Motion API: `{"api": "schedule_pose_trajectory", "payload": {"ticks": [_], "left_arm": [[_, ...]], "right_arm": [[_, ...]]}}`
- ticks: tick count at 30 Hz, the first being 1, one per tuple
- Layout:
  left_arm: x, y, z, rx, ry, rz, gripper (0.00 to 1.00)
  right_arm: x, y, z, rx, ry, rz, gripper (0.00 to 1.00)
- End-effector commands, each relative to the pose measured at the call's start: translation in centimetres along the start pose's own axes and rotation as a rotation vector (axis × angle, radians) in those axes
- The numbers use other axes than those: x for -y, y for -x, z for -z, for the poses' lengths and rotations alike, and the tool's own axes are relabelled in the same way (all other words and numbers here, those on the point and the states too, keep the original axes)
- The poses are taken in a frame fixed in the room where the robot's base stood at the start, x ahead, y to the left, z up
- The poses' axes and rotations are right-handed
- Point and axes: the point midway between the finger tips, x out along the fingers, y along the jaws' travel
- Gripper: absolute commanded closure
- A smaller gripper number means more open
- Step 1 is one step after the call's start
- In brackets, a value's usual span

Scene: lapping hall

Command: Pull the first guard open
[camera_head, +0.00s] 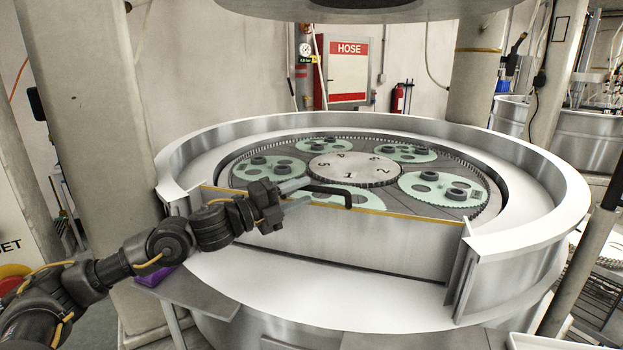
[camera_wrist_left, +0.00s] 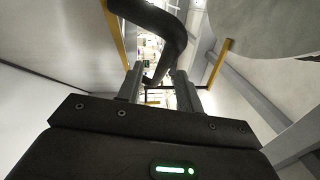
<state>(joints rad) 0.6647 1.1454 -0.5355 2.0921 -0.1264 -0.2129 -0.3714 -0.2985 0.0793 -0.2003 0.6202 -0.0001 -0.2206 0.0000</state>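The guard (camera_head: 330,235) is a grey metal panel with a yellow top edge, standing across the front gap of the round machine's rim. A black bar handle (camera_head: 335,190) sticks up at its top edge. My left gripper (camera_head: 297,194) is at the handle's left end, its two fingers apart and pointing right toward it. In the left wrist view, the dark handle (camera_wrist_left: 172,45) curves down to between or just beyond the open fingertips (camera_wrist_left: 160,75). I cannot tell whether they touch it. My right gripper is not in view.
The machine's raised metal rim (camera_head: 545,230) surrounds a plate with green toothed discs (camera_head: 440,188) and a numbered centre (camera_head: 354,168). A thick column (camera_head: 95,130) stands at left, behind my arm. A small grey shelf (camera_head: 188,292) juts out below my left forearm.

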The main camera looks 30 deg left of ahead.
Motion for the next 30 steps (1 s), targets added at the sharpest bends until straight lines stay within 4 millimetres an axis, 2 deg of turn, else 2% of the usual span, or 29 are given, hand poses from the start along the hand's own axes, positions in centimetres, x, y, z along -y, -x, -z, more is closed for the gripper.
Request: {"api": "schedule_pose_trajectory", "payload": {"ticks": [2,7,18,26,30], "left_arm": [[0.5,-1.4,0.0,-0.001,0.002,0.003,0.64],[0.2,-3.0,0.1,-0.002,0.0,0.001,0.64],[0.0,-3.4,0.1,-0.002,-0.001,0.001,0.64],[0.0,-3.4,0.1,-0.002,-0.001,0.001,0.98],[0.0,-3.4,0.1,-0.002,-0.001,0.0,1.0]], "right_arm": [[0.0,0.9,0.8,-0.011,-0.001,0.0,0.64],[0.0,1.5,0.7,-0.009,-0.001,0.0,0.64],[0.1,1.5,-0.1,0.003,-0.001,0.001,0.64],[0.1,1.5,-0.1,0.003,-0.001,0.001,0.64],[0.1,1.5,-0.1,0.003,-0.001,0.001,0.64]]}}
